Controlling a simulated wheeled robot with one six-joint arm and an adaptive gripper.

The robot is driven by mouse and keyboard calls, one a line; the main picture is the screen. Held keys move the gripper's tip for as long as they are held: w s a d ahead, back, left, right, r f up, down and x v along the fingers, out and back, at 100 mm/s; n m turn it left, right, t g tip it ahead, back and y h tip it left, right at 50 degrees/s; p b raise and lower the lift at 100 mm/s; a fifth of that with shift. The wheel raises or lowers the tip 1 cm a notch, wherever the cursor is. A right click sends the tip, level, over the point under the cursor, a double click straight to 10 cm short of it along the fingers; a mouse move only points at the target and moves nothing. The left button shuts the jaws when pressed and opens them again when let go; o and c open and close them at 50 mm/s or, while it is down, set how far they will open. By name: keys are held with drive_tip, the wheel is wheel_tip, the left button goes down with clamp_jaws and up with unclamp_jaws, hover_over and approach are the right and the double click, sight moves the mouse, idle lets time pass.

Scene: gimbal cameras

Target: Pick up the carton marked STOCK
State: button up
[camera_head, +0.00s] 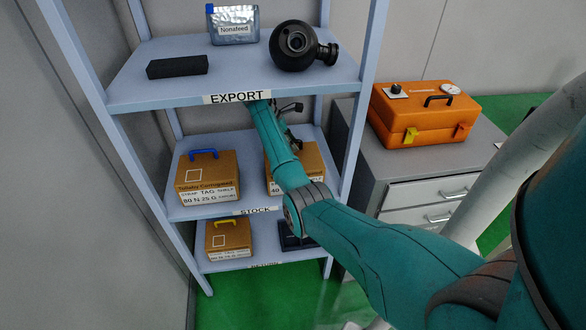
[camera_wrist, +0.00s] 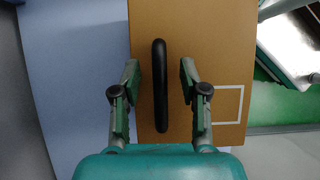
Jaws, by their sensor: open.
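A brown carton (camera_head: 313,160) stands on the middle shelf, right side, mostly hidden behind my arm. The wrist view shows a brown carton top (camera_wrist: 215,45) with a black handle (camera_wrist: 160,85) and a white square outline. My gripper (camera_wrist: 159,72) is open, one finger on each side of the handle, with gaps to both. Another carton (camera_head: 208,178) with a blue handle stands at the left of that shelf. A smaller carton (camera_head: 228,240) with a yellow handle is on the lowest shelf. The word STOCK shows on the middle shelf's edge label (camera_head: 255,211); I read it on no carton.
The blue shelf unit (camera_head: 360,110) has posts close to my arm. Its upper shelf, labelled EXPORT, holds a black block (camera_head: 177,67), a dark round device (camera_head: 297,46) and a Nonafeed pack (camera_head: 233,27). An orange case (camera_head: 424,115) sits on a grey cabinet (camera_head: 405,168).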

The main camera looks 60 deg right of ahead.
clamp_jaws()
drive_tip(key=shift+r, duration=0.15)
